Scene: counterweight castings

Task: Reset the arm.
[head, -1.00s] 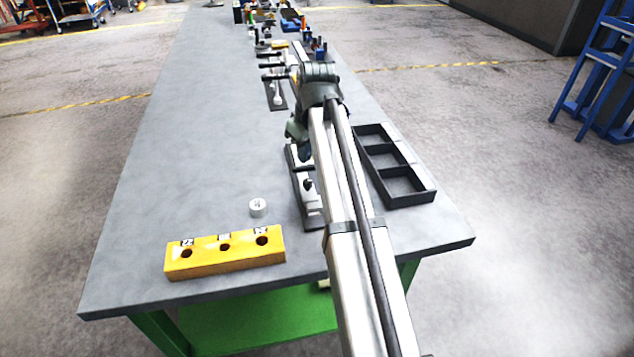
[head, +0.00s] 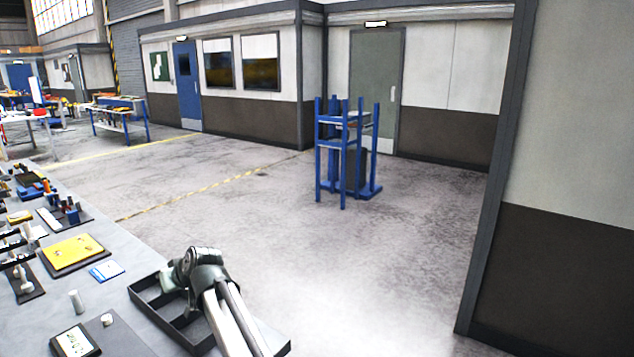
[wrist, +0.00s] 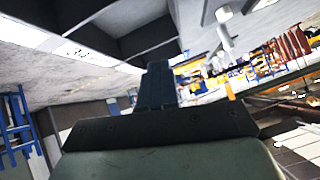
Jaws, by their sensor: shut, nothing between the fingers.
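My gripper (wrist: 157,85) shows in the wrist view as dark fingers close together in the middle of the picture, with nothing visible between them. In the head view my arm rises from the bottom edge, with its bent joint over the black compartment tray (head: 272,338). The fingers cannot be made out in that view. Dark compartment-like walls, probably the tray, fill the top of the wrist view, and the surroundings look tilted there.
The grey bench (head: 120,292) runs along the left. A white cylinder (head: 76,301), a small white piece (head: 107,320), a blue-and-white card (head: 106,271) and a yellow board (head: 75,252) lie on it. A blue stand (head: 345,155) is on the open floor beyond.

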